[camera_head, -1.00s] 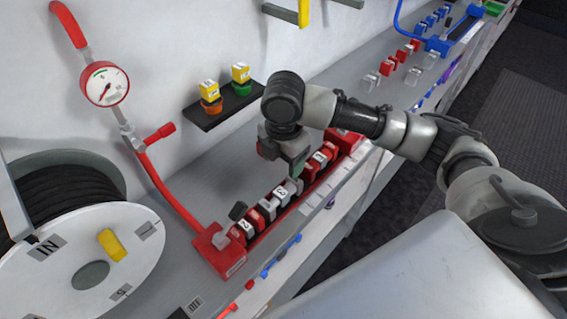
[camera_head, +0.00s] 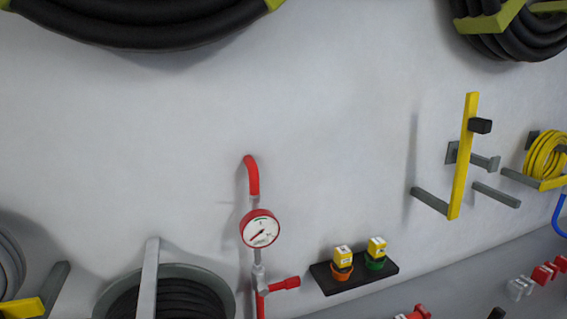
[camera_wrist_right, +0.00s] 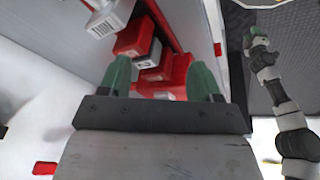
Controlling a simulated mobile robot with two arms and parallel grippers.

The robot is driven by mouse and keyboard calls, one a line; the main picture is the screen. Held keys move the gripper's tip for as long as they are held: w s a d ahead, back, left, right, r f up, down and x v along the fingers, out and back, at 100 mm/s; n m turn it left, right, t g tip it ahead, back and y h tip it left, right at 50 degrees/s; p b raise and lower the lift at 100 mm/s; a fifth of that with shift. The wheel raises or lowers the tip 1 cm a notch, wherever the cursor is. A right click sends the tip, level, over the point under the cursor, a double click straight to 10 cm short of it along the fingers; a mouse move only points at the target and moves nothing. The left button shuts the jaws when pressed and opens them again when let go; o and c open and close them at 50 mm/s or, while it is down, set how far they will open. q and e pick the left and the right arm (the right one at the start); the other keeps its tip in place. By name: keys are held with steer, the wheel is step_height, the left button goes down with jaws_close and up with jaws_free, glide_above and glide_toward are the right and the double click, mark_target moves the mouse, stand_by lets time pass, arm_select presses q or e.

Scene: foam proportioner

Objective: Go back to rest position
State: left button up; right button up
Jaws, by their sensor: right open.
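In the right wrist view my right gripper (camera_wrist_right: 161,82) is open, with its two green fingers apart. Beyond and between the fingers are red and white blocks with numbers (camera_wrist_right: 145,50) in a red rail. I see nothing held between the fingers. Neither gripper shows in the head view. At the right of the wrist view another of my arms (camera_wrist_right: 285,105) appears, with a small green end that seems to be my left gripper (camera_wrist_right: 260,40); it is too small to tell open from shut.
The head view shows a wall with a red-rimmed gauge (camera_head: 260,228) on a red pipe, a black shelf (camera_head: 352,274) with two yellow-topped pieces, a yellow bar (camera_head: 463,160) on brackets, and hoses. Red and clear blocks (camera_head: 540,275) stand on the counter at right.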

steer(key=s+d+f+m+t+h, duration=0.1)
steer(key=s+d+f+m, duration=0.1)
steer(key=s+d+m, duration=0.3)
steer(key=s+d+f+m+h, duration=0.2)
steer(key=s+m, duration=0.5)
steer(key=m, duration=0.1)
step_height(320, 180, down, 26)
steer(key=s+g, duration=0.1)
steer(key=s+d+f, duration=0.1)
steer(key=s+f, duration=0.7)
steer(key=s+d+f+g, duration=0.1)
steer(key=s+d+f, duration=0.1)
steer(key=s+f, duration=0.6)
steer(key=shift+s+d, duration=0.15)
steer(key=shift+d, duration=0.15)
